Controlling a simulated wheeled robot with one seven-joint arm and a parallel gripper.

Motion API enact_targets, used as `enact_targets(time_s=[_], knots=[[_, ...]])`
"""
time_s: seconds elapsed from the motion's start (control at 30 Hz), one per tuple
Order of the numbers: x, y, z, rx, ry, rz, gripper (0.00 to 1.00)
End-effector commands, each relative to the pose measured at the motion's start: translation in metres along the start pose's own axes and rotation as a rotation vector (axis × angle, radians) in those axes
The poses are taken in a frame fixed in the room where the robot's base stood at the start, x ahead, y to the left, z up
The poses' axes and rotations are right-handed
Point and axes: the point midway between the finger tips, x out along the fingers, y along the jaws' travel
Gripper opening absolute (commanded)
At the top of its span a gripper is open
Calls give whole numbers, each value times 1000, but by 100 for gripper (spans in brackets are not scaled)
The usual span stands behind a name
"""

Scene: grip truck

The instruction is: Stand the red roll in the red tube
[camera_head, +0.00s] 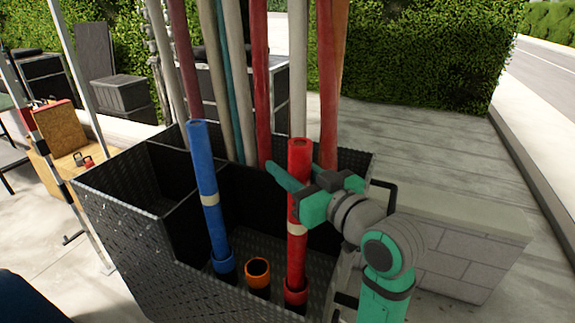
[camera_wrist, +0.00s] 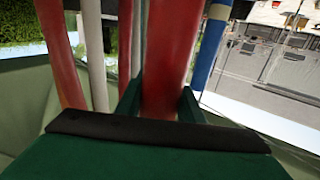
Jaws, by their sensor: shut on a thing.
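The red roll (camera_head: 297,240) stands nearly upright, with a pale band around its middle. Its lower end meets the mouth of the short red tube (camera_head: 296,294) and appears to be inside it. My gripper (camera_head: 293,187) is shut on the roll's upper part, coming from the right. In the wrist view the red roll (camera_wrist: 170,50) runs between the green fingers of my gripper (camera_wrist: 160,105); its lower end is hidden there.
The black bin (camera_head: 120,215) holds the tubes. A blue roll (camera_head: 207,190) stands in a blue tube (camera_head: 224,266), left of an empty orange tube (camera_head: 257,272). Several tall rolls rise from the rear compartment, close behind my gripper. A grey block wall (camera_head: 455,250) is at the right.

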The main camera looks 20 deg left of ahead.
Motion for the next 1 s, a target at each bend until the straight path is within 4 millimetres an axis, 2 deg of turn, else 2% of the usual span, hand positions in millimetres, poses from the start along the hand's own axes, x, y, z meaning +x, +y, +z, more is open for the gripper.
enact_targets(time_s=[0.2, 0.23, 0.3, 0.67, 0.77, 1.0], knots=[[0, 0, 0, -1, 1, 0, 0], [0, 0, 0, -1, 1, 0, 39], [0, 0, 0, -1, 1, 0, 56], [-3, 0, 0, 0, 0, 1, 56], [-12, 1, 0, 0, 1, 3, 56], [-56, 1, 0, -1, 1, 4, 56]])
